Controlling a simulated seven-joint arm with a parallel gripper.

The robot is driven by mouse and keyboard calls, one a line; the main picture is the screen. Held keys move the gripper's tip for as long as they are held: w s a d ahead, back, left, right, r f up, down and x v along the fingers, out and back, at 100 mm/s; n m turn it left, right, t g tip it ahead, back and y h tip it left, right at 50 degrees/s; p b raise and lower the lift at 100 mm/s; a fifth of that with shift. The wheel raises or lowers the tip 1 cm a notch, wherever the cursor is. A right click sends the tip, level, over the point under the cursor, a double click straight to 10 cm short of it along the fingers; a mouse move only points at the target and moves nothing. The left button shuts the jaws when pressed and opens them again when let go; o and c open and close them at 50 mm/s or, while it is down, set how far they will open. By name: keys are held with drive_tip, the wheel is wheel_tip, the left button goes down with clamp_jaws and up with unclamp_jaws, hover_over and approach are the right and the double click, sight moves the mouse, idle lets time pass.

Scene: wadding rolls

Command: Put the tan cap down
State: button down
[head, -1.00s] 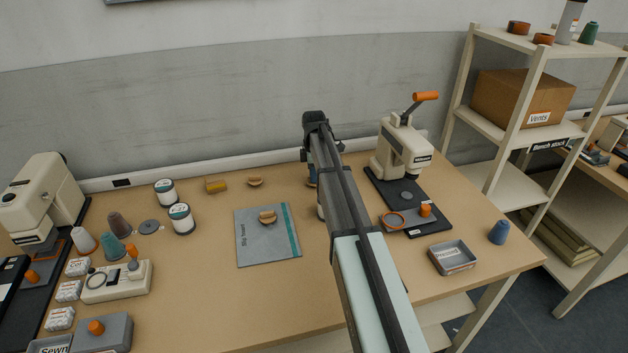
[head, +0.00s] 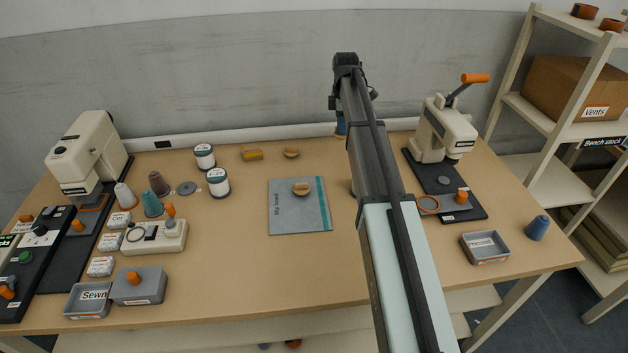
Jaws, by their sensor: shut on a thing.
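My arm rises across the middle of the head view and hides its own far end. My gripper and anything in it are out of sight behind the arm. No cap in a grip can be seen. A small tan piece (head: 301,189) lies on the grey slip board (head: 285,217), left of my arm. Another small tan piece (head: 292,153) lies on the bench behind the board. I cannot tell whether either is a cap. A blue and orange bit (head: 340,127) shows at the arm's left edge, mostly hidden.
Bare bench (head: 260,265) lies in front of the board.

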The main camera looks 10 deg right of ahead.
drive_tip(key=s+a+r+n, duration=0.1)
drive_tip(key=s+a, duration=0.2)
drive_tip(key=a, duration=0.7)
hover_over(295, 213)
drive_tip(key=shift+f, duration=5.25)
drive_tip(key=shift+f, duration=0.1)
drive_tip(key=c, duration=1.2)
unclamp_jaws()
drive_tip(key=shift+r, duration=6.15)
